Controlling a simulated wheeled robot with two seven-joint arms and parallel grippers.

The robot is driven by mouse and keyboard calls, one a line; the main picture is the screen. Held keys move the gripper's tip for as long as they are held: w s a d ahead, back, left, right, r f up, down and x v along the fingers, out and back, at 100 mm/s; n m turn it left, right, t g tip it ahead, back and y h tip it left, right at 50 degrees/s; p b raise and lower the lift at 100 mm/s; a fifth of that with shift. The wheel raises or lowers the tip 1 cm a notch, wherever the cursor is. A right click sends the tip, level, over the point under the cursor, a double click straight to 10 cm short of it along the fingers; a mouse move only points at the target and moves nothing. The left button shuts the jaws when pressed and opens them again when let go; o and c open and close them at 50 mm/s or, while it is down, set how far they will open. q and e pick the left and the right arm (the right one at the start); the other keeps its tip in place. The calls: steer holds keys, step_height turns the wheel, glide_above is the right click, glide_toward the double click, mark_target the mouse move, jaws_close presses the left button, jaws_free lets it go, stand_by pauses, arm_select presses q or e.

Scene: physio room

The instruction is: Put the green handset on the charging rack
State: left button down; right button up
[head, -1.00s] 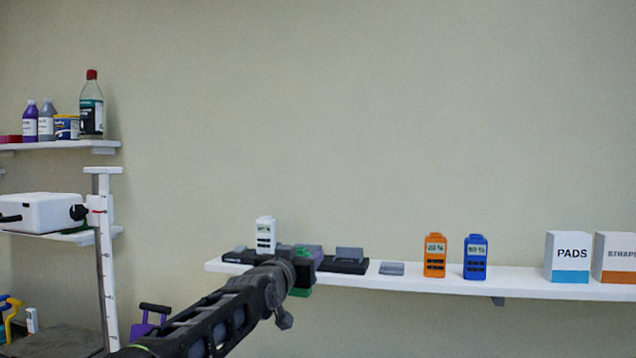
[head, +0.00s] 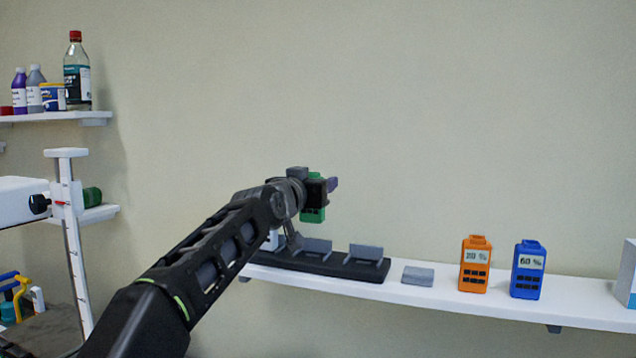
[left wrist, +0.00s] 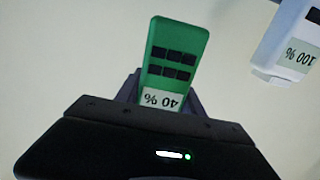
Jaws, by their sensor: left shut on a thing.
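The green handset (head: 313,213) is held in my left gripper (head: 318,187), above the charging rack in the head view. The gripper hides its upper part there. In the left wrist view the handset (left wrist: 174,58) shows a "40 %" label, and the gripper's jaws (left wrist: 165,92) are shut on it. The black charging rack (head: 335,264) lies on the white wall shelf, with grey upright backs along it. A white handset (head: 271,241) stands at the rack's left end, mostly hidden by my arm. It shows "100 %" in the left wrist view (left wrist: 290,45). My right gripper is not in view.
A flat grey piece (head: 418,276) lies right of the rack. An orange handset (head: 475,264) and a blue handset (head: 527,269) stand further right on the shelf. A white stand (head: 70,225) and bottles (head: 77,73) are at the left.

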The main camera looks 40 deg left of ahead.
arm_select(q)
steer(key=shift+f+b, duration=2.15)
steer(key=shift+f, duration=1.05)
steer(key=shift+f+b, duration=0.45)
steer(key=shift+b, duration=0.35)
steer(key=c, duration=0.6)
jaws_free()
steer(key=shift+c, duration=0.2)
